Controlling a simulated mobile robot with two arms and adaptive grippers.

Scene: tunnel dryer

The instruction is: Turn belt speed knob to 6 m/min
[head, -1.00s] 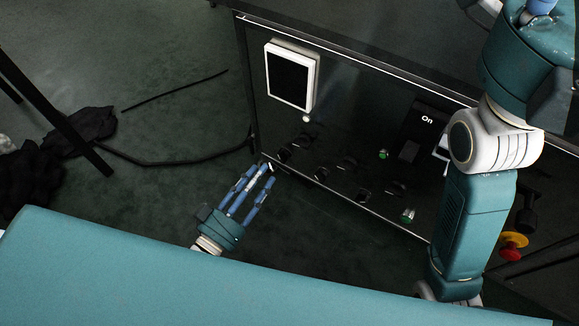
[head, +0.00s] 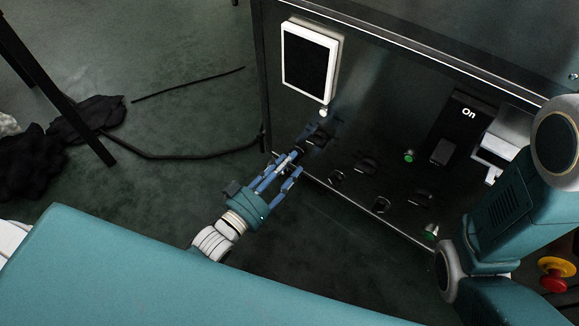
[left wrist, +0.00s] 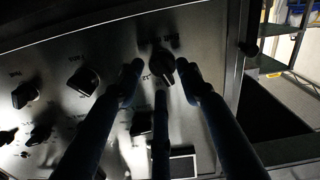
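The dark control panel carries several black knobs. In the left wrist view, one black knob (left wrist: 162,68) with small lettering beside it sits between the tips of my left gripper (left wrist: 159,76). Two fingers flank it and the third points toward it. The fingers are spread, and I cannot tell whether they touch the knob. In the head view my left gripper (head: 293,161) reaches the lower left of the panel, near the leftmost knobs (head: 318,131). The lettering and the knob's setting are too small to read. My right gripper is out of view.
A white-framed dark screen (head: 310,62) is above the left knobs. To the right are a black "On" switch (head: 441,151), green buttons (head: 409,156) and a red emergency stop (head: 553,281) on yellow. My right arm covers the panel's right part. A cable lies on the floor.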

